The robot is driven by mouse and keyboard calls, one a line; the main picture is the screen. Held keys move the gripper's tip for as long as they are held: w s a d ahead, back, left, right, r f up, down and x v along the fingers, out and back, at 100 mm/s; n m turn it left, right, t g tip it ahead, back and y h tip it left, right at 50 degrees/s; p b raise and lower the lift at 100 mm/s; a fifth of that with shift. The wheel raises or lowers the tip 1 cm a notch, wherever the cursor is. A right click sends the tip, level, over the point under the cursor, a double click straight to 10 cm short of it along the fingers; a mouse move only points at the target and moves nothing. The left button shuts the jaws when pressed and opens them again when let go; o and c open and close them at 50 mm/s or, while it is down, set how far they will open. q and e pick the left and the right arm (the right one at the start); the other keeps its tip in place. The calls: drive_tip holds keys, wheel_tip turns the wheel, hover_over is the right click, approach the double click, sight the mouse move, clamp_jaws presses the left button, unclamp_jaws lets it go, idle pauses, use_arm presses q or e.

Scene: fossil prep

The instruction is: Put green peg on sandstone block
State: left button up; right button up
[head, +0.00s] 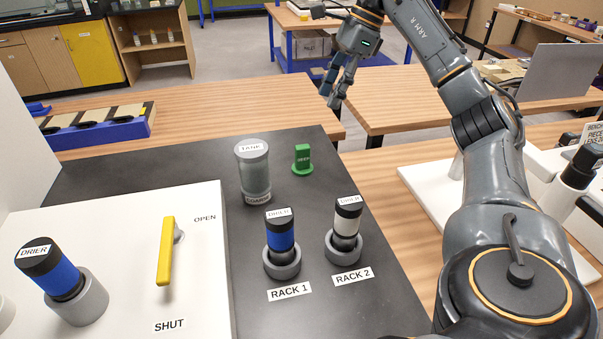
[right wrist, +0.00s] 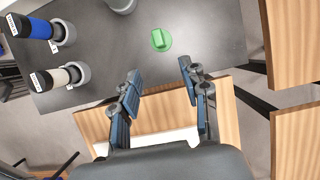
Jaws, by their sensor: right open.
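The green peg (head: 302,158) stands on the dark mat (head: 345,278), to the right of the grey jar. It also shows in the right wrist view (right wrist: 161,39), just beyond my fingertips, with a round base and a raised ridge. My right gripper (head: 331,93) is open and empty, held above and beyond the mat's far edge. In the right wrist view my two fingers (right wrist: 161,74) are spread apart, with the peg clear of them. I cannot pick out a sandstone block for certain in either view. My left gripper is not in view.
A grey jar (head: 254,175) stands left of the peg. Blue-banded (head: 280,236) and white-banded (head: 346,222) driers stand in rack holders. A white panel (head: 205,285) carries a yellow lever (head: 166,250). A blue tray (head: 95,134) holds tan slabs. The mat around the peg's right is clear.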

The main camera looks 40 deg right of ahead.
sight(306, 146)
drive_tip(key=x, duration=0.5)
drive_tip(key=b+x, duration=0.1)
drive_tip(key=x, duration=0.4)
drive_tip(key=b+x, duration=0.1)
drive_tip(key=x, duration=0.4)
drive_tip(key=shift+a, duration=0.3)
drive_tip(key=shift+a+f, duration=0.1)
drive_tip(key=shift+f, duration=0.35)
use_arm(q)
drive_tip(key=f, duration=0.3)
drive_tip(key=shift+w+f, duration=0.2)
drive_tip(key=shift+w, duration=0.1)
use_arm(e)
clamp_jaws()
